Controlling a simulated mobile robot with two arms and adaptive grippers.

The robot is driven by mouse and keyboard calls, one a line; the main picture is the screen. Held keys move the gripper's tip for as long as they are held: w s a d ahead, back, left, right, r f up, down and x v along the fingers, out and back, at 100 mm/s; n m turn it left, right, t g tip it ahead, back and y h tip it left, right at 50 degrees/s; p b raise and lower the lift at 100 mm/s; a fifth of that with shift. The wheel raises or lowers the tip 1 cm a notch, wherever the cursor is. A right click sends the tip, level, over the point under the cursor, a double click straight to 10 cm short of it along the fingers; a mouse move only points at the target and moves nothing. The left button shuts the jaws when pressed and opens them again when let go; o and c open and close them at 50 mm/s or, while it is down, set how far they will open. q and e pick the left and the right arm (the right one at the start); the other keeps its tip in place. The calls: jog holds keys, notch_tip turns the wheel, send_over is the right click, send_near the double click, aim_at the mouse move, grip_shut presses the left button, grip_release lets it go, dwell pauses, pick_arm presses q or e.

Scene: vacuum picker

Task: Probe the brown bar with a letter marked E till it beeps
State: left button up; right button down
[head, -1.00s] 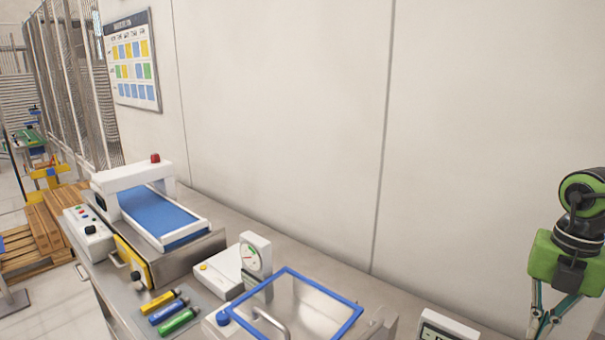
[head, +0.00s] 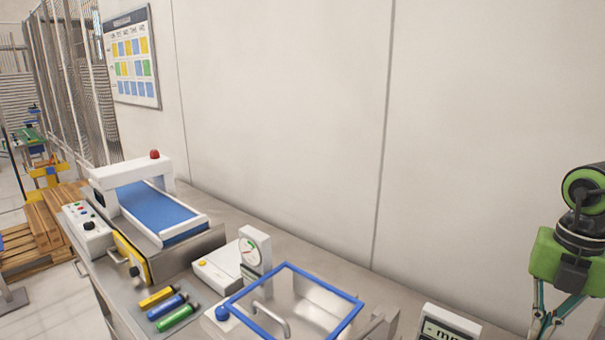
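I see no brown bar with a letter E in the head view. A small meter with a display (head: 441,330) is cut off by the bottom edge; its reading is not legible. My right gripper (head: 541,335) hangs at the lower right, to the right of the meter. Its linkage shows, but its fingertips are cut off by the frame, so its opening and anything in it are hidden. My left gripper is out of view.
A steel counter (head: 290,238) runs along the wall. It carries a conveyor with a blue belt (head: 155,205), a white box with a dial gauge (head: 250,252), and a blue-framed clear lid (head: 345,294). Yellow, blue and green sticks (head: 177,318) lie at the front left.

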jog(key=shift+s+a+f+b, duration=0.3)
jog(key=shift+s+a+b, duration=0.05)
jog(key=shift+s+b, duration=0.05)
jog(key=shift+s+a, duration=0.1)
jog(key=shift+s, duration=0.05)
jog(key=shift+s+a+f+b, duration=0.4)
jog(key=shift+s+f+b, duration=0.05)
jog(key=shift+b, duration=0.4)
jog(key=shift+s+a, duration=0.15)
jog(key=shift+s, duration=0.05)
